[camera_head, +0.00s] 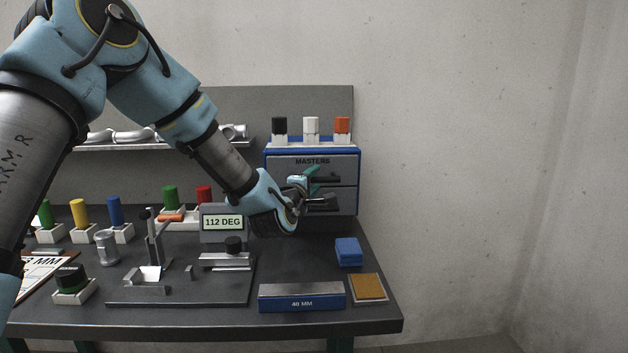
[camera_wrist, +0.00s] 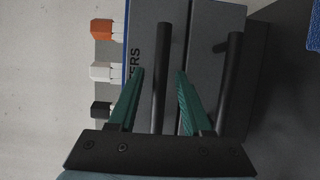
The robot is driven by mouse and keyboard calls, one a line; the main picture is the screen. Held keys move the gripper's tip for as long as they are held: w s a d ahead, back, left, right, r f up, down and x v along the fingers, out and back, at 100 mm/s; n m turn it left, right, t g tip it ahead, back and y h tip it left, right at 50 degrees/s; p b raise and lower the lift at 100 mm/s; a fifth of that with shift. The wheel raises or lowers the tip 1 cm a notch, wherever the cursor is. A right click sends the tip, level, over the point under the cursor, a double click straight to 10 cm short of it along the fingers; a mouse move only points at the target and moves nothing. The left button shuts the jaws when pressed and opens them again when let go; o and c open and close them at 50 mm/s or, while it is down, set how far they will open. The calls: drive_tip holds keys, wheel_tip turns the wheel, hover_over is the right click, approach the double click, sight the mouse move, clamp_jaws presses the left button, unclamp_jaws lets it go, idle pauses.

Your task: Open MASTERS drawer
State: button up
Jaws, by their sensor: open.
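The MASTERS drawer (camera_head: 345,163) is the upper drawer of a blue-framed grey cabinet on the bench, and it looks closed. In the wrist view, turned sideways, its front (camera_wrist: 145,40) shows part of the label and a dark bar handle (camera_wrist: 162,60). My gripper (camera_head: 315,183) is at the cabinet front. Its green fingers (camera_wrist: 160,75) are open, one on each side of the upper handle, with visible gaps. The handle is largely hidden behind my gripper in the head view.
A lower drawer's handle (camera_wrist: 233,80) lies close beside one finger. Black, white and orange plugs (camera_head: 311,126) stand on the cabinet top. A blue block (camera_head: 348,251), a 40 MM block (camera_head: 301,303) and an angle display (camera_head: 223,222) sit on the bench.

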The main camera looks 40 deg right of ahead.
clamp_jaws()
idle(1.4)
